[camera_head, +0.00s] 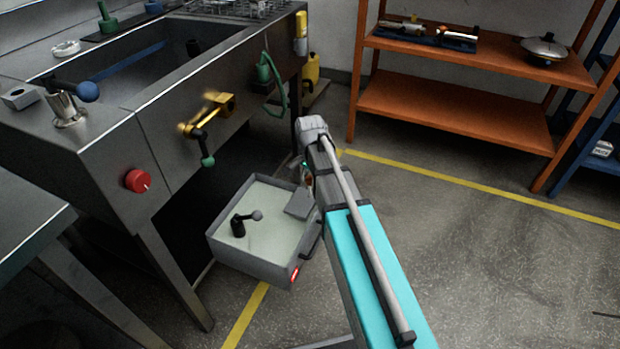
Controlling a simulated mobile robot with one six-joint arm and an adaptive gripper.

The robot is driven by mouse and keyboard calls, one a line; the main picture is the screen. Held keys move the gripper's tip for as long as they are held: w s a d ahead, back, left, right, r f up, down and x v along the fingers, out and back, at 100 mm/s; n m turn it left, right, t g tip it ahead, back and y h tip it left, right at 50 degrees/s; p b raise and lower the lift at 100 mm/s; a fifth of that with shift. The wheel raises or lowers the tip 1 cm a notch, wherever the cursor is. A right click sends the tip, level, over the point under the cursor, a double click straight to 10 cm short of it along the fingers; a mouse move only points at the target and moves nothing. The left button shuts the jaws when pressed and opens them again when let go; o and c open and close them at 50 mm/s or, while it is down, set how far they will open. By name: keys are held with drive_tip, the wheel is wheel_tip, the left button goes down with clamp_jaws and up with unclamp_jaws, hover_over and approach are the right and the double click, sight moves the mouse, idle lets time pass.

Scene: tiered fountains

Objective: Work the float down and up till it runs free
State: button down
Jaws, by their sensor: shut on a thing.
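A grey open box (250,272) with pale liquid or a pale floor inside stands low beside the steel bench. A flat grey block (299,203) at its right inner side looks like the float. A black post with a grey ball-ended lever (243,222) stands in the box's middle. My gripper (306,180) is at the box's right rim, just above the grey block, mostly hidden behind my arm. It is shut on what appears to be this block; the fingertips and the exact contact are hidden.
The steel bench (165,185) stands close at the left, with a brass valve (210,112), a red knob (138,181) and a green handle (268,75) on its front. An orange shelf (455,110) stands at the back right.

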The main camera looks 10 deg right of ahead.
drive_tip(key=shift+c, duration=2)
unclamp_jaws()
drive_tip(key=shift+r, duration=0.1)
drive_tip(key=shift+f, duration=0.2)
